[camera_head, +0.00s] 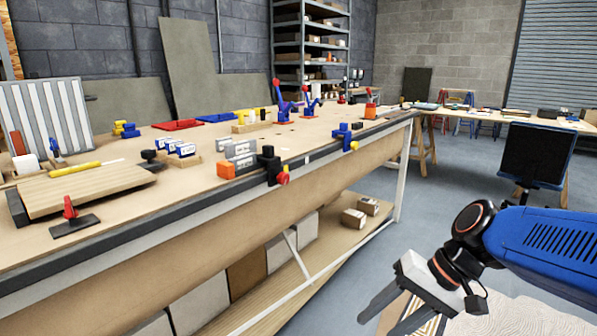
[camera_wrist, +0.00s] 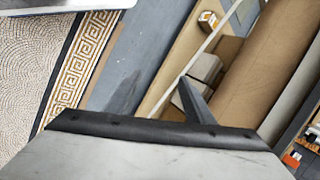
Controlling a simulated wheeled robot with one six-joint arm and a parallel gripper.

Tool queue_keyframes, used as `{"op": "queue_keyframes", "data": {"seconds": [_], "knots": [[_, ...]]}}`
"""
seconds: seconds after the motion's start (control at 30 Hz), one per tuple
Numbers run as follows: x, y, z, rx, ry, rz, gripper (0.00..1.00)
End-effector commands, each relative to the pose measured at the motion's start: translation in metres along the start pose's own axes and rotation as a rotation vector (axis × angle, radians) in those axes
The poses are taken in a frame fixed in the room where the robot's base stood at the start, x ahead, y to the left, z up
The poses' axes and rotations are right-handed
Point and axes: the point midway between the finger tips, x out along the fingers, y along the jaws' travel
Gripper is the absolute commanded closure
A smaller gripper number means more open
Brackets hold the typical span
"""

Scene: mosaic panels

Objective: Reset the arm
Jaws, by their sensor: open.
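My blue arm (camera_head: 545,248) reaches in from the right edge in the head view and bends down at its black and orange wrist. My gripper (camera_head: 392,318) hangs in front of the workbench, over the floor side, with its two grey fingers apart and nothing between them. In the wrist view my gripper (camera_wrist: 160,98) shows two dark fingers spread wide, with the floor and the bench's lower shelf behind them. No object touches the fingers.
The long workbench (camera_head: 225,190) on the left carries clamps, small blocks and a wooden board (camera_head: 85,187). Boxes (camera_head: 368,205) sit on its lower shelf. A patterned rug (camera_wrist: 80,62) lies below my gripper. Grey floor (camera_head: 440,185) is clear.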

Motion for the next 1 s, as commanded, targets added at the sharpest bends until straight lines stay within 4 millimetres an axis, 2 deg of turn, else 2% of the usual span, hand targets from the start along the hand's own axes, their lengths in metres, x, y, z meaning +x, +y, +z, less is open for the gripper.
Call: {"op": "queue_keyframes", "data": {"seconds": [0.1,0.3,0.5,0.7,1.0], "knots": [[-0.008,0.029,0.014,-0.072,0.077,0.129,0.52],[-0.030,0.076,0.026,-0.191,0.220,0.338,0.52],[-0.052,0.106,0.029,-0.282,0.335,0.485,0.52],[-0.062,0.116,0.030,-0.316,0.379,0.540,0.52],[-0.062,0.116,0.030,-0.316,0.379,0.540,0.52]]}}
